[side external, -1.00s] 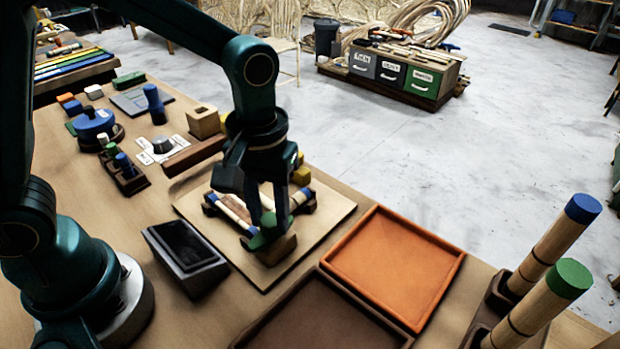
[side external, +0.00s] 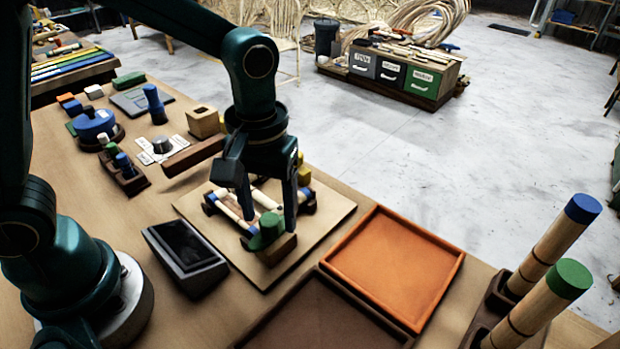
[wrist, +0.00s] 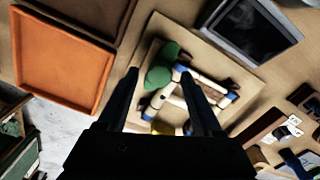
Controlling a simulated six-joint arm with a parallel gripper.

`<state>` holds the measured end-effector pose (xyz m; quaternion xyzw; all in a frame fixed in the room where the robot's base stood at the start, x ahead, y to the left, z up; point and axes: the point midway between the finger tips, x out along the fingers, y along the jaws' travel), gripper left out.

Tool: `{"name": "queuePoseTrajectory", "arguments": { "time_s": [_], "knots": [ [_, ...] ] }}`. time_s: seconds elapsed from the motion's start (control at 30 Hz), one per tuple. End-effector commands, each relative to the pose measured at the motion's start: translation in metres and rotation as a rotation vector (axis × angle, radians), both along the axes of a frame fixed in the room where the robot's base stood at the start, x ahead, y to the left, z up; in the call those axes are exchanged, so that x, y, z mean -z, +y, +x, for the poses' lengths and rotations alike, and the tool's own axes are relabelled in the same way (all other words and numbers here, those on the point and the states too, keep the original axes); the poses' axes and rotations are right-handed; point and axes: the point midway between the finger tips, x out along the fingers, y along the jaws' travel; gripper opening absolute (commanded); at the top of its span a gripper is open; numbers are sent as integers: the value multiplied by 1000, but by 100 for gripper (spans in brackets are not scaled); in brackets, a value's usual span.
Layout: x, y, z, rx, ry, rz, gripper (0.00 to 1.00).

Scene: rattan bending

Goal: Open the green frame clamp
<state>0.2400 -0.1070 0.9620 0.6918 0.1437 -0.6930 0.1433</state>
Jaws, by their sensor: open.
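The green frame clamp (side external: 267,230) sits on a wooden block at the near corner of the frame board (side external: 330,222). It also shows in the wrist view (wrist: 160,70) as a rounded green top with a wider green part beside it. Pale rattan rods (side external: 233,207) with blue ends lie in the jig on the board. My gripper (side external: 268,217) is open, its two fingers pointing down on either side of the clamp area. In the wrist view my fingers (wrist: 158,75) are spread, with the clamp showing between and beyond their tips. I cannot tell whether a finger touches the clamp.
An orange tray (side external: 435,240) and a brown tray (side external: 345,325) lie right of and in front of the board. A dark screen device (side external: 185,250) stands to its left. Upright rods with blue and green caps (side external: 568,278) stand at the right.

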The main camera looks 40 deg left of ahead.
Motion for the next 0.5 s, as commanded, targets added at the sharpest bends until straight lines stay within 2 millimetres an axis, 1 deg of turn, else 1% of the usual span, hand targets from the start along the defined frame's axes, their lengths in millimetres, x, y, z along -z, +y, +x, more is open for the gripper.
{"name": "queuePoseTrajectory", "arguments": {
  "time_s": [0.13,0.3,0.5],
  "knots": [
    [-22,0,1,0,-7,-2,67],
    [-40,0,1,-1,-5,-2,67],
    [-45,0,0,-1,-1,-1,67]
  ]
}}
